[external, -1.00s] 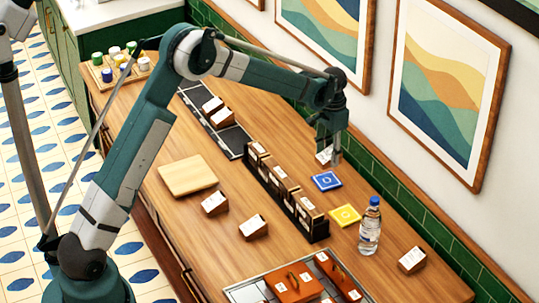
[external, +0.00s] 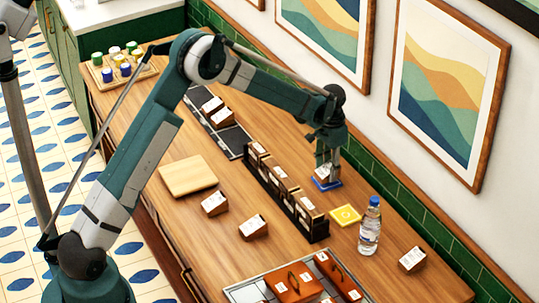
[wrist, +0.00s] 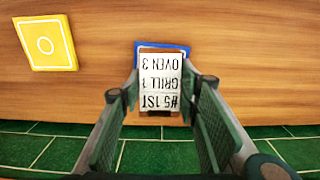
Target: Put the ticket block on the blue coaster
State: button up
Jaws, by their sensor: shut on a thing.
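The ticket block (wrist: 159,82) is a small wooden block with a white printed label; in the wrist view it sits between my two fingers, its text upside down. The blue coaster (wrist: 160,46) shows behind and around the block's far edge in the wrist view. In the external view the coaster (external: 326,184) is mostly covered by the block (external: 324,171) and my gripper (external: 327,175). My gripper, also seen in the wrist view (wrist: 159,84), is shut on the block over the coaster. Whether the block's underside touches the coaster is hidden.
A yellow coaster (external: 345,215) and a water bottle (external: 370,226) stand close by on the right. A dark rack of blocks (external: 285,193) runs along the left. The green tiled wall (external: 375,170) is close behind. Other labelled blocks (external: 253,228) lie on the counter.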

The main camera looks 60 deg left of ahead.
aim_at(328, 168)
jog(key=shift+f, duration=0.5)
jog(key=shift+f, duration=0.2)
jog(key=o, duration=0.9)
jog(key=shift+r, duration=0.15)
notch_tip(328, 168, up, 12)
jog(key=shift+r, duration=0.1)
dwell(0.5)
